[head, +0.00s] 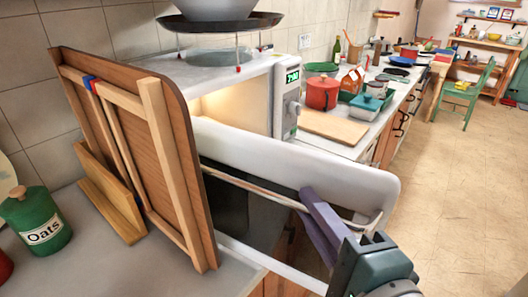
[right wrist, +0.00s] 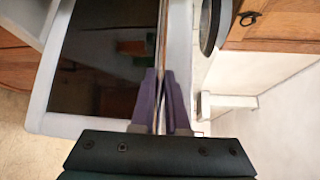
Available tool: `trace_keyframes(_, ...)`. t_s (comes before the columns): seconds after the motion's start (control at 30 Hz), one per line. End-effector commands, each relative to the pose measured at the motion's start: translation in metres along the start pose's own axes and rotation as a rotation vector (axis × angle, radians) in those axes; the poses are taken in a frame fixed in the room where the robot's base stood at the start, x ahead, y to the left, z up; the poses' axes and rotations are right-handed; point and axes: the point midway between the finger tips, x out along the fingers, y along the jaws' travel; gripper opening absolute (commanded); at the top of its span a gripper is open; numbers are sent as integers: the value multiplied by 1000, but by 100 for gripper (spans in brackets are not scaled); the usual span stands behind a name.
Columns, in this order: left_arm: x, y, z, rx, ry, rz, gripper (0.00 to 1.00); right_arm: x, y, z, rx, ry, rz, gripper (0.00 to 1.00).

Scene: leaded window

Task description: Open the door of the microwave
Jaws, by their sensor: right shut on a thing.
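The white microwave (head: 258,78) stands on the counter with a lit green display at its right side. Its door (head: 300,160) stands open, swung out from the body, and the lit cavity (head: 232,103) shows behind it. A thin bar handle (head: 250,185) runs along the door's outer face. My right gripper (head: 315,212) is shut on this handle. In the right wrist view, its purple fingers (right wrist: 164,100) sit on both sides of the handle (right wrist: 160,50), next to the door's dark glass (right wrist: 105,45). My left gripper is out of view.
A wooden framed board (head: 185,165) leans upright left of the door, close to it. A green Oats canister (head: 36,220) stands at the left. A rack with a dark pan (head: 218,22) stands over the microwave. A red pot (head: 322,94) and cutting board (head: 330,127) are on the right. Floor at right is clear.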

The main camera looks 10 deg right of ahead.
Motion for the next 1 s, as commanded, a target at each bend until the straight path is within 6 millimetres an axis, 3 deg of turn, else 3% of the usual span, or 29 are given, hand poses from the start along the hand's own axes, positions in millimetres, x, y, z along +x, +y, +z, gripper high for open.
trace_keyframes(0.53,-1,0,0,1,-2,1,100,-2,2,1,3,6,3,0)
trace_keyframes(0.57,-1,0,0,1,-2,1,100,-2,2,1,3,5,4,16)
trace_keyframes(0.8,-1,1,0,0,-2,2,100,-2,1,1,3,7,2,42)
trace_keyframes(1.0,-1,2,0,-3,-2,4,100,-2,1,0,3,8,1,42)
